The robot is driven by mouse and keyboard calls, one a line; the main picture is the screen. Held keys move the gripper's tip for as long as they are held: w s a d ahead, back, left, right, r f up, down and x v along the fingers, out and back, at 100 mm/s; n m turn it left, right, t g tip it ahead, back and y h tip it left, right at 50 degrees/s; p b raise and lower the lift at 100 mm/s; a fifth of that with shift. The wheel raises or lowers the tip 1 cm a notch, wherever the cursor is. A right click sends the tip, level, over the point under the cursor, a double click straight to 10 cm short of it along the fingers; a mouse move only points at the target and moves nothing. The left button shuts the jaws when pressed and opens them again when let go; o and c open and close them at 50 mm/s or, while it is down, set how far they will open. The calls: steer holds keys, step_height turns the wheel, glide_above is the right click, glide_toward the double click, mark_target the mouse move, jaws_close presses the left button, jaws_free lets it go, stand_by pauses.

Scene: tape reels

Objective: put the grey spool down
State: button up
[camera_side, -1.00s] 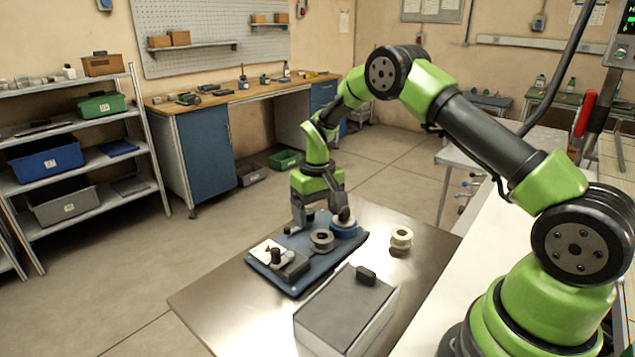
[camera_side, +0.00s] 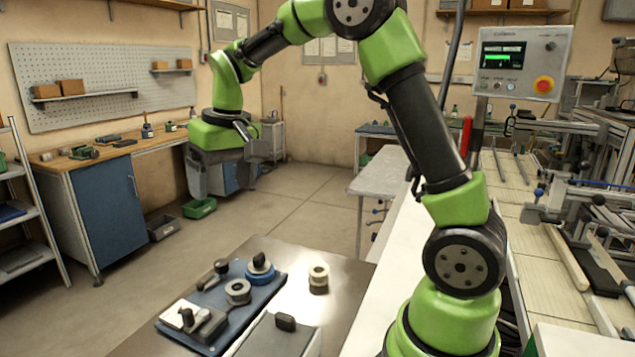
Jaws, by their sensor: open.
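The grey spool (camera_side: 238,291) lies flat on the blue tray (camera_side: 212,295), near the tray's middle. A blue spool (camera_side: 260,274) with a dark knob on top sits just behind it, towards the tray's far right corner. My gripper (camera_side: 222,183) is open and empty, raised high above the tray and apart from all the spools.
A grey-topped box (camera_side: 279,339) with a black knob stands at the table's front. A white plate and grey block (camera_side: 207,325) occupy the tray's front left. A small dark-knobbed piece (camera_side: 214,274) lies at the back left. Bare metal table (camera_side: 312,252) is free behind the cream spool.

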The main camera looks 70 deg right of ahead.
steer(key=s+a+r+t+y, duration=0.1)
steer(key=s+a+r+t, duration=0.1)
steer(key=s, duration=0.8)
steer(key=s+a+r+t, duration=0.3)
steer(key=s+a, duration=0.2)
steer(key=s, duration=0.5)
steer(key=shift+y, duration=0.4)
steer(key=shift+s+a+r, duration=0.1)
